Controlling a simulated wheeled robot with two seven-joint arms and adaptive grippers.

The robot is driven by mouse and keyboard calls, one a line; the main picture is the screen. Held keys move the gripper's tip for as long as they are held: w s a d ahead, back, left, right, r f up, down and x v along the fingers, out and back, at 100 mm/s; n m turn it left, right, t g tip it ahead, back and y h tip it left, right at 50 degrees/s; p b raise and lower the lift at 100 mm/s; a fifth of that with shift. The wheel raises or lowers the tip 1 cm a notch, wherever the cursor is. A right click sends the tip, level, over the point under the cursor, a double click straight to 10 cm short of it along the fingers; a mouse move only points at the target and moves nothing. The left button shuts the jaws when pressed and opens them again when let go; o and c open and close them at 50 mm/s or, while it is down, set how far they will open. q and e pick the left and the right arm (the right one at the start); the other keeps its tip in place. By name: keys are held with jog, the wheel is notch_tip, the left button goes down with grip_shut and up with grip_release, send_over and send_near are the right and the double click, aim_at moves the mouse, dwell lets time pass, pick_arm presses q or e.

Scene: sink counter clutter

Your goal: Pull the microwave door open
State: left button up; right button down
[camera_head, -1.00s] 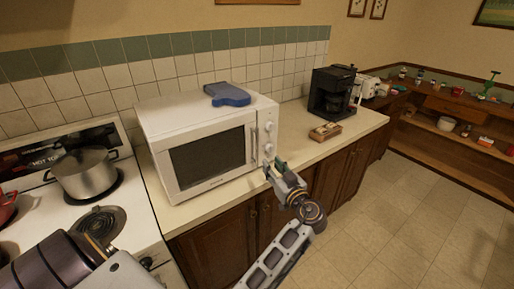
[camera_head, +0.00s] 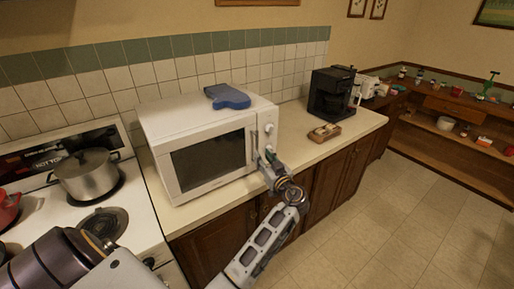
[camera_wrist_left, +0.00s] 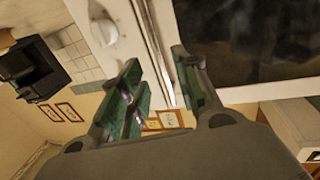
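The white microwave (camera_head: 215,118) stands on the counter with its dark-windowed door (camera_head: 208,162) shut. Its upright handle (camera_head: 254,146) is at the door's right side, beside the knobs. In the left wrist view, the green-padded fingers of this gripper (camera_wrist_left: 160,85) are spread apart. The silver handle (camera_wrist_left: 154,45) runs between them, with gaps visible on both sides. Whether the fingertips reach past the bar is hard to tell. My right gripper is not in view.
A blue object (camera_head: 227,96) lies on top of the microwave. A steel pot (camera_head: 87,175) sits on the stove at left. A small wooden tray (camera_head: 324,133) and a black coffee machine (camera_head: 332,94) stand on the counter at right. The floor in front is clear.

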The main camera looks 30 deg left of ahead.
aim_at(257, 149)
pick_arm(q)
jog(key=shift+p+x, duration=0.85)
jog(key=shift+x, duration=2.5)
grip_shut()
